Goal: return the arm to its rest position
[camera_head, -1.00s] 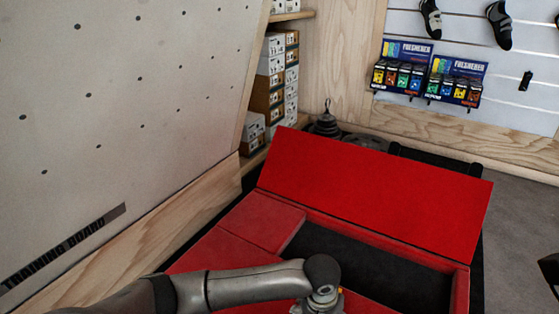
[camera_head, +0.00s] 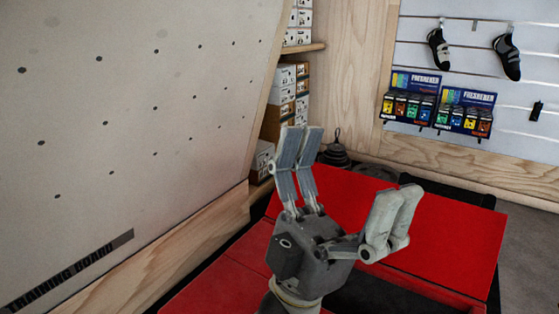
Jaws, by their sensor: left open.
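My left gripper (camera_head: 345,190) is raised in the lower middle of the view, fingers pointing up and spread apart. It is open, with nothing between its fingers. It shows in front of a red box (camera_head: 225,285) with a raised red lid (camera_head: 455,237). The gripper hides part of the lid and much of the box's dark interior (camera_head: 370,295). My right gripper is not in view.
A pale training board (camera_head: 130,110) with holes leans along the left. Shelves with stacked shoe boxes (camera_head: 285,110) stand behind it. Climbing shoes (camera_head: 507,57) and freshener displays (camera_head: 465,110) hang on the back wall. Grey floor (camera_head: 530,255) shows at right.

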